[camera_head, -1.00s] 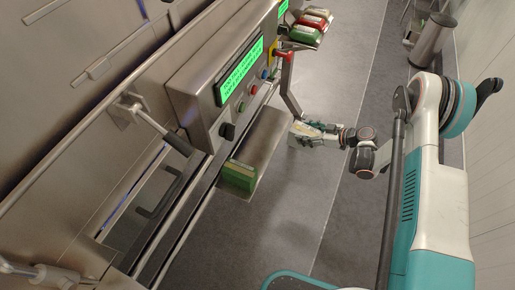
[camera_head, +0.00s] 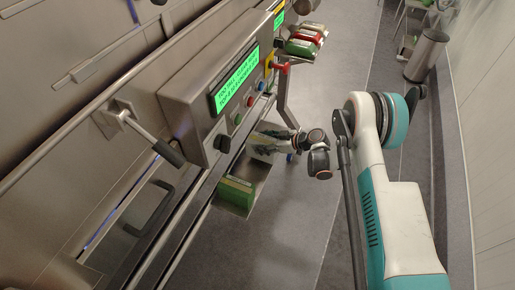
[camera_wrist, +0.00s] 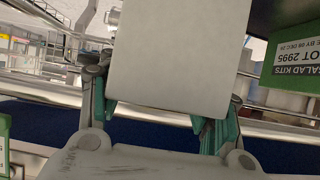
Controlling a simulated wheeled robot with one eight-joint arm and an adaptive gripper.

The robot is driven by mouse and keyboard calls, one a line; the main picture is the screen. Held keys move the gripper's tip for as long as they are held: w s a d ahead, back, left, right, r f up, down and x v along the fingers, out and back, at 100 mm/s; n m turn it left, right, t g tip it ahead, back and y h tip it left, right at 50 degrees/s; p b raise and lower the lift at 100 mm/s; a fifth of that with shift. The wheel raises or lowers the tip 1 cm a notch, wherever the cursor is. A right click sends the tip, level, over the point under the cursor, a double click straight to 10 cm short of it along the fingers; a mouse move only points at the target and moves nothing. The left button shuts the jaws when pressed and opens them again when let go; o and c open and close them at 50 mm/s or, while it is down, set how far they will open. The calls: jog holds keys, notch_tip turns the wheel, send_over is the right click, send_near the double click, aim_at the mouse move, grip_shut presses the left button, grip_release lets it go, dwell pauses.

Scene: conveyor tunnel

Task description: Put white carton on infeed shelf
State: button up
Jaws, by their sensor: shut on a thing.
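My gripper (camera_wrist: 160,112) is shut on the white carton (camera_wrist: 178,55), whose plain pale face fills the upper middle of the wrist view between the two green fingers. In the head view, my gripper (camera_head: 262,141) is beside the console at the far end of the metal infeed shelf (camera_head: 262,171). The carton is hard to make out there. A green carton (camera_head: 236,191) stands on the near end of the shelf. I cannot tell whether the white carton touches the shelf.
The control console (camera_head: 215,95) with a lit green screen overhangs the shelf. Several coloured cartons (camera_head: 303,40) lie farther back. A green carton labelled salad kits (camera_wrist: 295,65) is close at right in the wrist view.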

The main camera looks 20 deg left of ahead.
jog(key=shift+a, duration=0.9)
jog(key=f+b, duration=0.2)
jog(key=f, duration=0.1)
jog(key=shift+w+a+f+b, duration=0.15)
jog(key=shift+a+f+b, duration=0.15)
jog(key=shift+a+b, duration=0.1)
jog(key=shift+r, duration=0.1)
jog(key=o, duration=1.9)
jog(key=shift+c, duration=0.2)
jog(key=shift+d, duration=0.1)
jog(key=p+v, duration=0.4)
jog(key=v, duration=0.7)
jog(key=shift+d+r+p, duration=0.2)
jog(key=shift+d+p, duration=0.15)
